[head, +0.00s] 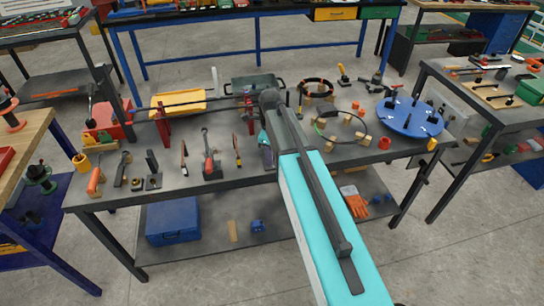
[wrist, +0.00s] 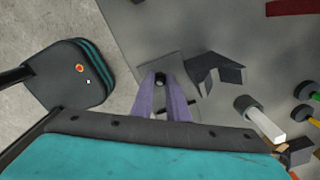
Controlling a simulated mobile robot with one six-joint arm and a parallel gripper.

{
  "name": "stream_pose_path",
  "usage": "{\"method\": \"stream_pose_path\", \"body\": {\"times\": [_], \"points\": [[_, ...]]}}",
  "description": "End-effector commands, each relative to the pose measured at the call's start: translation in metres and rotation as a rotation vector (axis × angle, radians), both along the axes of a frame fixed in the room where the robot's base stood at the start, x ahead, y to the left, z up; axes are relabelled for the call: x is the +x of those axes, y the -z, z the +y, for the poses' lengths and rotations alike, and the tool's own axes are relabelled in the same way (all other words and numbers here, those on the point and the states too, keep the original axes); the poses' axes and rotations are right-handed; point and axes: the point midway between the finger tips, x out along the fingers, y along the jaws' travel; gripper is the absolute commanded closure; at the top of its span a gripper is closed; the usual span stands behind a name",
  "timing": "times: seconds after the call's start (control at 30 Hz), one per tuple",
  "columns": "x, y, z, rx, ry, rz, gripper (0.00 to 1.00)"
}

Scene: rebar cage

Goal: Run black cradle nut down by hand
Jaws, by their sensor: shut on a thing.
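My gripper (wrist: 162,98) shows in the wrist view as two purple fingers pointing at the bench. They are shut on a small black nut (wrist: 160,79), which sits at a dark grey square plate (wrist: 172,66). The fingers cover part of the nut, so its thread and seating cannot be made out. A black angular bracket (wrist: 216,72) lies just right of the fingers, apart from them. In the head view my gripper (head: 267,154) is low over the near middle of the grey bench (head: 330,166), and my arm hides the nut.
In the wrist view a dark cylinder with a white block (wrist: 265,122) lies to the right. In the head view a screwdriver (head: 238,150) and a red-handled tool (head: 210,165) lie left of my gripper. A blue disc (head: 392,122) and cable ring (head: 340,128) are right.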

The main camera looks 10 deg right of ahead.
Motion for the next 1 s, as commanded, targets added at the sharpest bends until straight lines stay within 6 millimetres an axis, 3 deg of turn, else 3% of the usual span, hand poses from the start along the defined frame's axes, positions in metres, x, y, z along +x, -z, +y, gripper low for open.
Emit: {"method": "stream_pose_path", "body": {"times": [0.4,0.87,0.9,1.0], "points": [[0.0003,-0.0005,-0.0015,-0.003,0.210,-0.001,1.00],[-0.0001,-0.0005,-0.0017,-0.003,0.230,-0.001,1.00],[0.0000,-0.0005,-0.0017,-0.003,0.230,-0.001,0.84],[-0.0001,-0.0004,-0.0016,-0.002,0.229,0.000,0.67]]}}
